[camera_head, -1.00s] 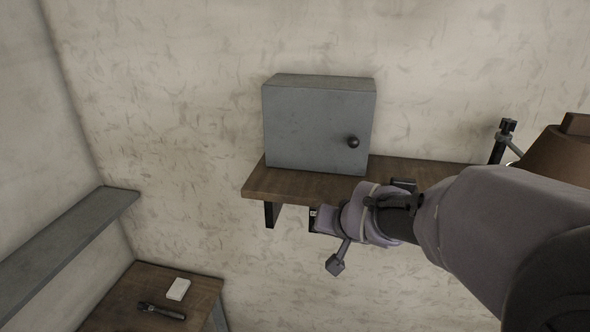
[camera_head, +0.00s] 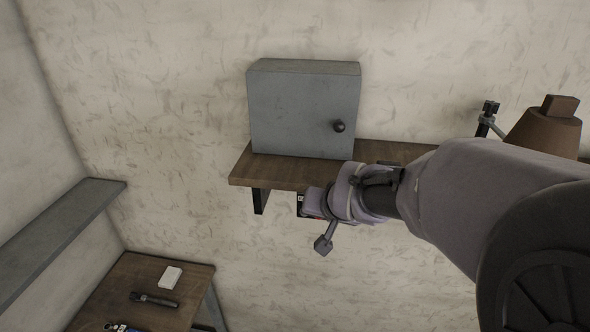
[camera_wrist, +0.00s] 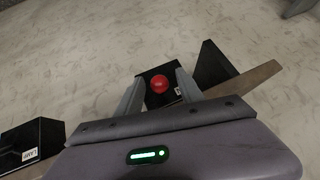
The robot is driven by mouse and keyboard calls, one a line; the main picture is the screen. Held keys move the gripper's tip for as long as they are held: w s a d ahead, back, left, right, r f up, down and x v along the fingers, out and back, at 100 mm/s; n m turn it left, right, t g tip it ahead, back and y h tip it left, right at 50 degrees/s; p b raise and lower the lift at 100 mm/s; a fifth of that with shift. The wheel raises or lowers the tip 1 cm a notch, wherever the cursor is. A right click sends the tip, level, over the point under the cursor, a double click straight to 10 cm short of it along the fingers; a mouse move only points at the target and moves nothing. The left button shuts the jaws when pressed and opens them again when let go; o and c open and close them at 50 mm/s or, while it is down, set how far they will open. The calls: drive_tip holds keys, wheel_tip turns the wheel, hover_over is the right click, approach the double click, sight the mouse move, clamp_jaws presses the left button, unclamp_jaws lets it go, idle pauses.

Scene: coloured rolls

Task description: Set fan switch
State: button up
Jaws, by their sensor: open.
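A small black box with a round red button (camera_wrist: 159,84) is in the wrist view, between the two grey fingers of my gripper (camera_wrist: 158,78). The fingers are apart and empty, one on each side of the button; I cannot tell whether they touch the box. A white label by the button is partly hidden and too small to read. In the head view a dark box (camera_head: 300,206) shows below the wooden shelf, at the end of my arm, which hides my fingers. A second black box (camera_wrist: 36,136) with a white label that seems to read LAMP lies at left in the wrist view.
The wooden shelf (camera_head: 240,176) carries a grey cabinet (camera_head: 300,110) with a dark knob and a brown lamp-like object (camera_head: 548,130). A black bracket (camera_head: 260,200) hangs below it. A lower table (camera_head: 118,290) holds a white block and a dark tool. A grey ledge (camera_head: 60,235) is at left.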

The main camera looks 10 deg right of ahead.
drive_tip(key=a+v, duration=0.1)
drive_tip(key=v, duration=1.6)
drive_tip(key=shift+d, duration=0.4)
drive_tip(key=shift+s+r, duration=0.1)
drive_tip(key=shift+s, duration=0.05)
drive_tip(key=s+a+f+b, duration=0.1)
drive_tip(key=s+f+b, duration=0.3)
drive_tip(key=f+b, duration=0.9)
drive_tip(key=s+a+f+g+b, duration=0.1)
drive_tip(key=s+f+b, duration=0.4)
drive_tip(key=f+b, duration=0.8)
drive_tip(key=s+a+f+g+y+b, duration=0.1)
drive_tip(key=s+a+f+b, duration=0.2)
drive_tip(key=f+b, duration=1)
wheel_tip(320, 180, down, 9)
drive_tip(key=shift+s+f+m, duration=0.25)
drive_tip(key=shift+s+m, duration=0.15)
drive_tip(key=shift+s, duration=0.65)
